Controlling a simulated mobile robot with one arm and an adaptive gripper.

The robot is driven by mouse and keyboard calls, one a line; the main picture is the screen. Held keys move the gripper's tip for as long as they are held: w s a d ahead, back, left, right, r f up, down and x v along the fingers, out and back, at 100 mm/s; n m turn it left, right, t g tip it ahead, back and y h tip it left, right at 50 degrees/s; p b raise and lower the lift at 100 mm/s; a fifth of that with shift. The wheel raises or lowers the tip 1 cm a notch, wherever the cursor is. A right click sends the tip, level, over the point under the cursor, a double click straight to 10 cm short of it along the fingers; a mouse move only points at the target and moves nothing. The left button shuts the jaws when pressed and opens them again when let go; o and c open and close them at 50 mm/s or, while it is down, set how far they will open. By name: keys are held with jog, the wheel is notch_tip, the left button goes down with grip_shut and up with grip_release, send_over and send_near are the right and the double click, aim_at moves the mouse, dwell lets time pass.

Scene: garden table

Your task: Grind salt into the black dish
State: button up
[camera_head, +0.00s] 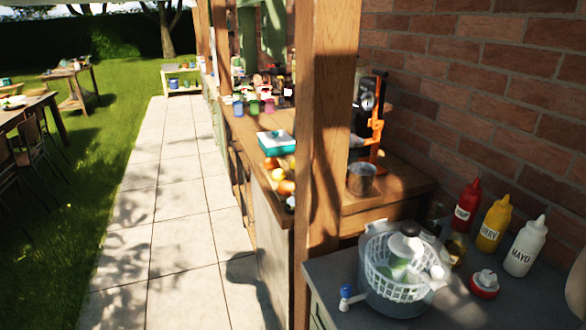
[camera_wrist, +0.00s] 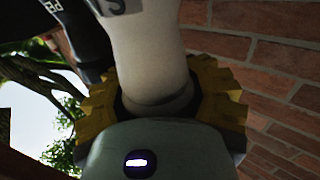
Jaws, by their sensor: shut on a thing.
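My gripper (camera_wrist: 162,100) shows in the wrist view with its yellow ribbed fingers closed around a cream-white, rounded mill (camera_wrist: 150,45). Part of a dark letter that looks like an S is on the mill, which fits the salt mill; its upper end is cut off by the picture edge. A black object (camera_wrist: 85,30) with pale lettering stands behind it at the upper left; I cannot tell what it is. I cannot make out the black dish in either view. The gripper is not clearly visible in the head view.
A grey counter (camera_head: 335,275) holds a salad spinner (camera_head: 375,290), a red bottle (camera_head: 466,208), a yellow bottle (camera_head: 493,225) and a white mayo bottle (camera_head: 525,250). A wooden post (camera_head: 325,120) rises beside it. A brick wall (camera_head: 500,90) stands behind. A beige thing is cut off at the right edge.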

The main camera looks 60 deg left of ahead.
jog(key=shift+s+n+t+y+p, duration=0.1)
jog(key=shift+n+t+y+p, duration=0.2)
jog(key=shift+p, duration=0.05)
